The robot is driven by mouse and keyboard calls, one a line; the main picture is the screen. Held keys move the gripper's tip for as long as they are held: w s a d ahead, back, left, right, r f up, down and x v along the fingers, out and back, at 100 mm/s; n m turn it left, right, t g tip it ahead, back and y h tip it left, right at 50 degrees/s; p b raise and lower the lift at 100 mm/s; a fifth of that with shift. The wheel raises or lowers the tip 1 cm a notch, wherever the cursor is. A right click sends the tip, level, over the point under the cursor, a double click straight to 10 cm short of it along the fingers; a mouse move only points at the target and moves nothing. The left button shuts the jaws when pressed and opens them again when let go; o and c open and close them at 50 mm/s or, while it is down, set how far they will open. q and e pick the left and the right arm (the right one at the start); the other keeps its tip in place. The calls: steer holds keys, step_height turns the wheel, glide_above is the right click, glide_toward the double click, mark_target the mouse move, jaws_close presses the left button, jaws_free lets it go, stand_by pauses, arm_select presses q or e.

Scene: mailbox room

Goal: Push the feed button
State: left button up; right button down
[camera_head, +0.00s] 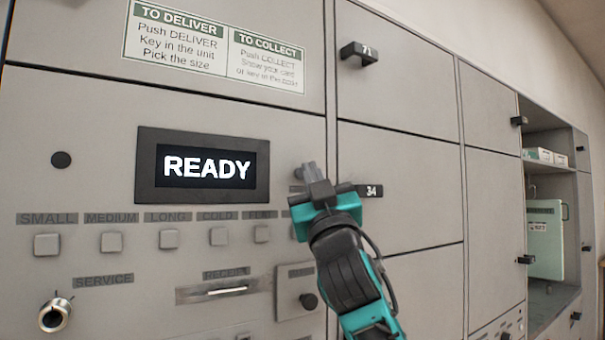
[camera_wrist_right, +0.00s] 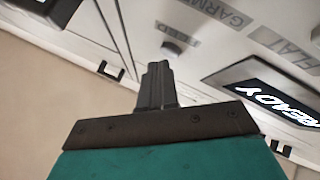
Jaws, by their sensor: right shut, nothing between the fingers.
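A small grey button (camera_wrist_right: 172,48) with a partly readable label ending in "ED" (camera_wrist_right: 186,28) shows in the right wrist view, just beyond my right fingertips (camera_wrist_right: 157,68). In the head view, what looks like this button (camera_head: 297,174) is right of the READY display, partly hidden by my gripper. My right gripper (camera_head: 311,170) is shut and empty, its fingers pointing at the panel. The tips are close to the button and slightly to its side. I cannot tell whether they touch the panel. My left gripper is not in view.
The lit display (camera_head: 203,166) reads READY. Locker doors with black handles (camera_head: 359,53) are to the right, plus an open compartment (camera_head: 545,240).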

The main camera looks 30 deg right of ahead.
steer(key=shift+w, duration=0.4)
stand_by(0.3)
steer(key=shift+s, duration=0.8)
steer(key=s, duration=0.5)
steer(key=shift+d+p, duration=0.2)
steer(key=shift+p, duration=0.2)
steer(key=shift+s+f, duration=0.1)
stand_by(1.4)
